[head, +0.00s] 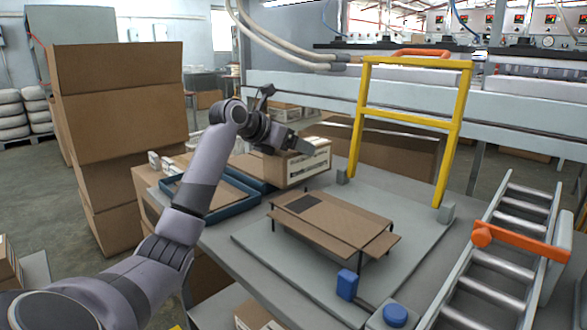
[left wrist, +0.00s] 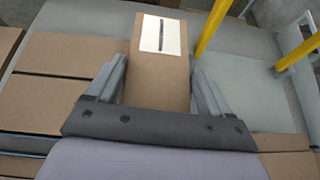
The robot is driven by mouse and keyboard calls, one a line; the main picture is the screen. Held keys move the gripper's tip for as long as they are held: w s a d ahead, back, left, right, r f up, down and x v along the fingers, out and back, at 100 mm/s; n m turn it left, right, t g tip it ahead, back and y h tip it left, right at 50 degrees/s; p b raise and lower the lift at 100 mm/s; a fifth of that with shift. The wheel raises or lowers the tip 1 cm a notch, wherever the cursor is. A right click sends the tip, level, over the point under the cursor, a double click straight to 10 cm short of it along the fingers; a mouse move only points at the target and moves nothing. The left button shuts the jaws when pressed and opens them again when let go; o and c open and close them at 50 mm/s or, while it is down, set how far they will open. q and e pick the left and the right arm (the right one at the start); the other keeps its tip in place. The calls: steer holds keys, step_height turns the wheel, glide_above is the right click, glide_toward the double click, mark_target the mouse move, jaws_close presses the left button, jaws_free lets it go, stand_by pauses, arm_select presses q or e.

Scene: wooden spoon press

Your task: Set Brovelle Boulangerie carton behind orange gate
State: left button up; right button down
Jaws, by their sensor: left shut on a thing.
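My left gripper (head: 284,143) is shut on a brown carton (head: 295,171), with the fingers on either side of it. The carton has printed pale marking on its side, too small to read, so I cannot confirm the brand. In the left wrist view my gripper (left wrist: 157,88) clamps the carton (left wrist: 160,80), whose facing side bears a white label with a dark bar. The carton is beside a blue tray; I cannot tell if it touches the table. The orange gate (head: 518,243) is a bar across the roller conveyor at the right. My right gripper is out of view.
A blue tray (head: 215,210) with flat cardboard lies left of the carton. A low cardboard-topped stand (head: 335,222) is on the grey plate at the centre. A yellow frame (head: 363,110) rises behind it. A blue block (head: 347,284) and blue button (head: 395,315) are in front.

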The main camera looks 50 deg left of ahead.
mark_target(293, 161)
arm_select(q)
step_height(293, 161, down, 4)
steer(key=shift+f+b, duration=0.25)
steer(key=shift+b, duration=0.55)
steer(key=shift+r, duration=0.1)
steer(key=o, duration=0.9)
steer(key=shift+o, duration=1.3)
